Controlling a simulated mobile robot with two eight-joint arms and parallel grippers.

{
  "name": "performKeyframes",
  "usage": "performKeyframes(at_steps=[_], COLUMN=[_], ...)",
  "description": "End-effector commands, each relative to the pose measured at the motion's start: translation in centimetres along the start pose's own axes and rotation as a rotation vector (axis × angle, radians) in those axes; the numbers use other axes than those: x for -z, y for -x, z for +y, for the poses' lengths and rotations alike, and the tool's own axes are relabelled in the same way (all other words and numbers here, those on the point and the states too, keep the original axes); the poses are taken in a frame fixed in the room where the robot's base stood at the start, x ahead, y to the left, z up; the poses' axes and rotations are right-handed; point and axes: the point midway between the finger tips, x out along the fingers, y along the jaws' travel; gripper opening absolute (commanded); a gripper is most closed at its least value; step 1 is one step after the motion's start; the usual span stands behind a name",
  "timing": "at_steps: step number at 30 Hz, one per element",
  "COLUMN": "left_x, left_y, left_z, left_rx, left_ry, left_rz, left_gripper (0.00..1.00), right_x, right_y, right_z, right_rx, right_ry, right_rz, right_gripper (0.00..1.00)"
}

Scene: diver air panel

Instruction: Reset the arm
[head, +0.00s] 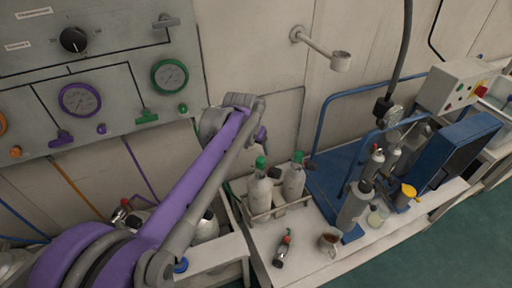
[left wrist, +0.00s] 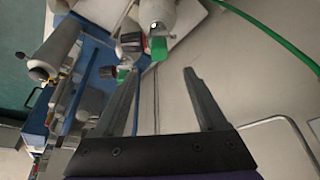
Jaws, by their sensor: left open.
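My purple left arm reaches up across the head view from the lower left, in front of the panel's right side. My left gripper shows in the left wrist view (left wrist: 161,73), its two fingers spread wide with nothing between them. In the head view the arm's end largely hides it. Past the fingertips, a green cap (left wrist: 158,48) of a pale cylinder shows; no contact is visible. The grey air panel (head: 120,75) has a black knob (head: 74,40), a purple-ringed gauge (head: 79,100) and a green-ringed gauge (head: 170,76). My right gripper is not in view.
Two green-capped cylinders (head: 260,193) stand in a rack on the white bench (head: 310,262). A small red-topped item (head: 282,250) and a brown cup (head: 329,243) are in front. A blue tubular frame (head: 328,170) and grey bottles stand to the right. A wall bracket (head: 321,47) juts out above.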

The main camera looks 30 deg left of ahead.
Motion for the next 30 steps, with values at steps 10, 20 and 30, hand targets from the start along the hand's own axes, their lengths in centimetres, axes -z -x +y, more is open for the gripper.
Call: performKeyframes(at_steps=[10,20,30], left_x=[-0.3,-9.8,-23.4], left_y=[0.2,4.2,4.8], left_z=[0.2,4.3,7.2], left_rx=[0.000,-0.006,-0.016], left_ry=[-0.001,-0.019,-0.036], left_rz=[0.001,0.028,0.066], left_gripper=[0.74,0.74,0.74], right_x=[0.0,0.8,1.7], right_y=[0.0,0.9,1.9], right_z=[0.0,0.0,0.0], right_rx=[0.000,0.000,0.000], right_ry=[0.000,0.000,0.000], right_rz=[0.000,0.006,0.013], right_gripper=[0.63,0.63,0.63])
